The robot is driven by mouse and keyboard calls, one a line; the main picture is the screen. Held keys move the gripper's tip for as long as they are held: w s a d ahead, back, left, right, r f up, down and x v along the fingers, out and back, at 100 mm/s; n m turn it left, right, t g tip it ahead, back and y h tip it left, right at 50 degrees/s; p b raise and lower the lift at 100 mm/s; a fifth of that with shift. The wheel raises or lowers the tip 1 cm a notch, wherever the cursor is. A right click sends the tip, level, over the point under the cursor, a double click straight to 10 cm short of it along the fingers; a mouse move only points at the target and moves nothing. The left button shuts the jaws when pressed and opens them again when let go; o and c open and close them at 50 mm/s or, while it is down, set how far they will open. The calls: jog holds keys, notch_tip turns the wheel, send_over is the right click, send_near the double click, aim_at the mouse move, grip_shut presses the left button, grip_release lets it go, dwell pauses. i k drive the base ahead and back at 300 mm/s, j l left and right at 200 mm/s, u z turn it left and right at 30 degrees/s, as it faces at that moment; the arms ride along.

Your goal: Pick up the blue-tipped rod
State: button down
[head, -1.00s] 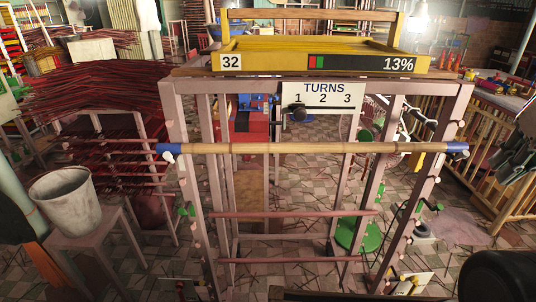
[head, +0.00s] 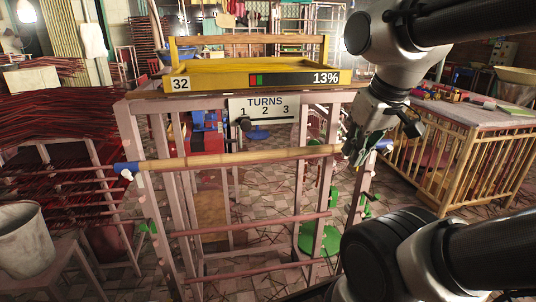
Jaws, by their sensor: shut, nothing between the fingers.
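The blue-tipped rod (head: 240,159), a long tan bamboo pole, lies level across the front of a pinkish wooden rack (head: 160,215). Its left blue end rests at the rack's left post. Its right blue end shows just right of my gripper (head: 354,152). My gripper points down in front of the rod's right part and hides a stretch of it. The gripper is shut with nothing held. I cannot tell whether it touches the rod.
A yellow tray (head: 255,80) marked 32 and 13% sits on the rack, above a TURNS sign (head: 264,108). Lower rods (head: 250,226) cross the rack. A grey bucket (head: 24,240) stands at left, a slatted wooden table (head: 455,170) at right.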

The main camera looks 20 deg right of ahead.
aim_at(154, 164)
jog(key=j+z, duration=0.1)
jog(key=z, duration=2.1)
jog(key=k+j+z, duration=0.2)
jog(key=k+j, duration=0.45)
jog(key=k+j+z, duration=0.2)
jog(key=k+j, duration=0.3)
jog(key=k, duration=0.25)
